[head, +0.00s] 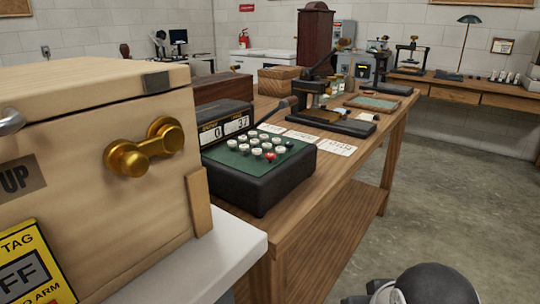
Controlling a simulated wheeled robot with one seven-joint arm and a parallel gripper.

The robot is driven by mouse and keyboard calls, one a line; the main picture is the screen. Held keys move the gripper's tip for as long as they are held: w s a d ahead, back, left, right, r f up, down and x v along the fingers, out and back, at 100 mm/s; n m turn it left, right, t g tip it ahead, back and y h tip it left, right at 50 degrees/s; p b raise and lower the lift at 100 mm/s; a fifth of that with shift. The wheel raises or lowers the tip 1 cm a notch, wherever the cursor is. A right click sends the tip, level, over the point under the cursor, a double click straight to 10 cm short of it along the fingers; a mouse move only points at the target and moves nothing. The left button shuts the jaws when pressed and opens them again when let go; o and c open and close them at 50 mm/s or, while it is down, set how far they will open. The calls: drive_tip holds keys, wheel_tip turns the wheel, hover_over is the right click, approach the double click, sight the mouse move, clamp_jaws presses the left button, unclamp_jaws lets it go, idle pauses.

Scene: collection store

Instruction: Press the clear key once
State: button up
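A black key machine (258,182) with a green key panel stands on the wooden table, just beyond the pale wooden box. Several round white keys (255,152) sit on the panel. One red key (270,156) is at the panel's near right; no label is legible, so I cannot tell for sure that it is the clear key. The display (222,128) at the machine's back left reads 0 and 37. My gripper's fingers are not in view; only a dark rounded part of my arm shows at the bottom right, well apart from the machine.
The pale wooden box (90,215) with a brass knob fitting (145,147) fills the left foreground on a white surface (222,258). Paper cards (335,147) and a black-based press (335,121) lie farther along the table. The floor (440,195) to the right is clear.

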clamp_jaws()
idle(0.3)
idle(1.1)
